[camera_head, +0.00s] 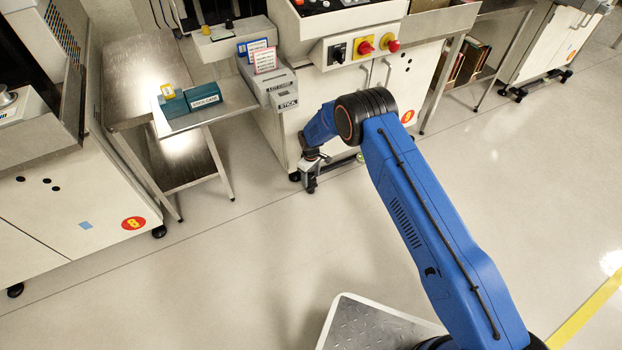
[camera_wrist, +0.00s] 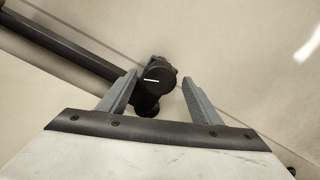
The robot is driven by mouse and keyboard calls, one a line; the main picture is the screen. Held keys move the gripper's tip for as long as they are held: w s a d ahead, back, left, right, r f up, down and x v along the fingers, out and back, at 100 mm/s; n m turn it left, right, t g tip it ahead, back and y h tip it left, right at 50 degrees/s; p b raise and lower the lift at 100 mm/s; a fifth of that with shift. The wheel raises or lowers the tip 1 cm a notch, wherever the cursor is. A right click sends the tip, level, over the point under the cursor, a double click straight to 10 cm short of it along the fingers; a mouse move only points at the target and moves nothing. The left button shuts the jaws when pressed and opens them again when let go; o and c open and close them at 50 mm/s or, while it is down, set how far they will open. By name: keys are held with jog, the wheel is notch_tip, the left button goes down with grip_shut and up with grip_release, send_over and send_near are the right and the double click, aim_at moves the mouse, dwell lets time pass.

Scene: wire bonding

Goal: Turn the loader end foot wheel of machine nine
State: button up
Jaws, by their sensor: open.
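Machine nine (camera_head: 345,115) is the white cabinet in the middle of the head view, with a red round label low on its door. My gripper (camera_head: 309,189) is low by the cabinet's left front corner, next to a black foot (camera_head: 295,176). In the wrist view, a black round foot wheel (camera_wrist: 153,80) with a white line across it sits between the two grey fingers of my gripper (camera_wrist: 159,88). The fingers are open, one on each side. I cannot tell whether either finger touches the wheel. The white line lies nearly level in the picture.
A steel table (camera_head: 140,60) with a teal box (camera_head: 205,97) stands left of machine nine. The machine labelled 8 (camera_head: 75,215) is at far left. The floor in front is clear.

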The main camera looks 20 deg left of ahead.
jog(key=shift+f, duration=0.35)
jog(key=shift+c, duration=0.5)
jog(key=c, duration=0.9)
jog(key=shift+m, duration=2.2)
jog(key=shift+c, duration=0.2)
jog(key=o, duration=1)
jog(key=shift+o, duration=0.2)
jog(key=shift+r, duration=0.1)
